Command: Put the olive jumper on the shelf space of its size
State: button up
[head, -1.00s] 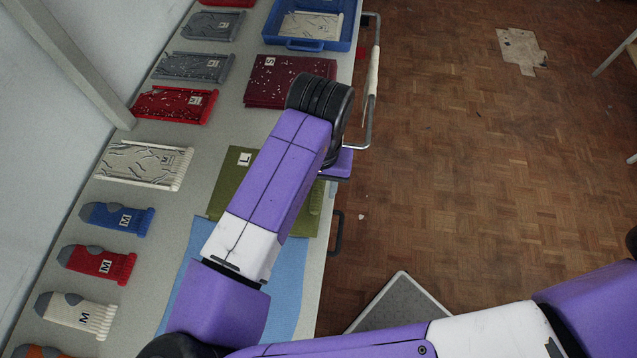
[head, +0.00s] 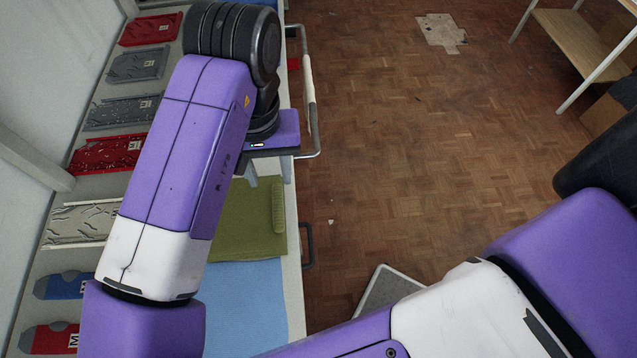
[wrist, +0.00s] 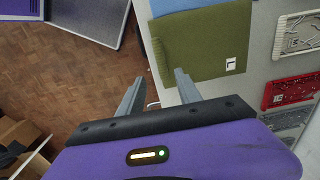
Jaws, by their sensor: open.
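The olive jumper (head: 250,225) lies folded on the grey table near its front edge, partly hidden behind my arm in the head view. In the wrist view the olive jumper (wrist: 205,40) shows a white label with L and a rolled ridge along one side. My gripper (wrist: 159,78) is open and empty, its two grey fingers apart above the table edge, beside the jumper. In the head view my gripper (head: 268,172) hangs just beyond the jumper's far end. No size marks on a shelf can be read.
A light blue folded cloth (head: 245,300) lies beside the jumper. Socks and patterned pieces line the table's wall side. A rail handle (head: 312,90) sticks out from the table edge. A wooden shelf unit (head: 568,40) stands at the upper right. The parquet floor between is mostly clear.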

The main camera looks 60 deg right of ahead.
jog(key=w+d+r+t+h, duration=0.1)
jog(key=w+d+r+h, duration=0.2)
jog(key=d, duration=0.7)
jog(key=d+r+t+h, duration=0.2)
jog(key=d+r+h, duration=0.3)
jog(key=d, duration=0.5)
jog(key=w+d+r+n+t+h, duration=0.45)
jog(key=d+r+t+h, duration=0.2)
jog(key=r, duration=0.25)
jog(key=w+a+f+n+t+y, duration=0.1)
jog(key=a+f+n+t+y, duration=0.25)
jog(key=a+n+t, duration=0.35)
jog(key=s+a+f+n+g+y, duration=0.1)
jog(key=s+a+f+n+y, duration=0.3)
jog(key=s+a+f+y, duration=0.6)
jog(key=s+a+f, duration=0.5)
jog(key=f, duration=0.1)
jog(key=shift+s+a, duration=0.15)
jog(key=shift+s, duration=0.25)
jog(key=shift+o, duration=0.5)
jog(key=s+a+m, duration=0.4)
jog(key=s+a, duration=0.3)
jog(key=s, duration=0.4)
jog(key=shift+s+f+m+g+y, duration=0.15)
jog(key=shift+s+m+g+y, duration=0.05)
jog(key=shift+m+g+y, duration=0.2)
jog(key=shift+f, duration=0.1)
